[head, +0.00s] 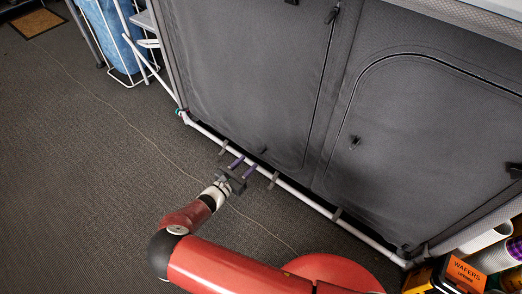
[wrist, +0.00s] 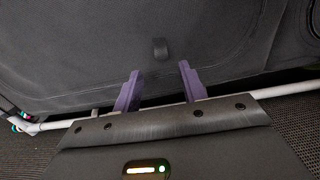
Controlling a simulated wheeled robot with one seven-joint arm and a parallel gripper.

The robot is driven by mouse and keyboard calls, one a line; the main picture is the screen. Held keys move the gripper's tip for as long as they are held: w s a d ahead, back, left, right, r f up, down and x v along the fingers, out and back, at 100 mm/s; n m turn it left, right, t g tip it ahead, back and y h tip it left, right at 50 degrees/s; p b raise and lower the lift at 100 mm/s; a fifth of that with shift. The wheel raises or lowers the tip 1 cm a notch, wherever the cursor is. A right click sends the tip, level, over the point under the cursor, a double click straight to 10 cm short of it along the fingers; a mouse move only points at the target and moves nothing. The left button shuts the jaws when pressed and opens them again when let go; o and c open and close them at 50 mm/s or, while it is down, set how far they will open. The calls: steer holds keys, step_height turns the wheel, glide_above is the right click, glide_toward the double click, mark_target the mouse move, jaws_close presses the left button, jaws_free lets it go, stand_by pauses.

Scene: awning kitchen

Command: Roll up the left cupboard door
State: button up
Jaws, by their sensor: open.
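The left cupboard door (head: 235,75) is a dark grey fabric panel. It hangs down over the left part of the cupboard, bordered by a curved zip line on its right. A small dark tab (head: 263,150) sits at its lower edge; the tab also shows in the wrist view (wrist: 160,48), just beyond the fingertips and between them. My gripper (head: 242,164) is low in front of the door, by the white bottom rail. Its two purple fingers are apart with nothing between them, as the wrist view (wrist: 159,70) shows. Whether the fingertips touch the fabric I cannot tell.
A white tubular rail (head: 300,196) runs along the cupboard's bottom, close to my fingers. The right fabric door (head: 430,140) is also down. Boxes, including an orange wafers box (head: 465,273), stand at lower right. A blue bag in a wire rack (head: 110,35) stands upper left. Carpet at left is clear.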

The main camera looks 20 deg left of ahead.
mark_target(258, 152)
steer(key=x, duration=0.7)
steer(key=shift+b, duration=0.4)
steer(key=shift+c, duration=0.4)
jaws_close()
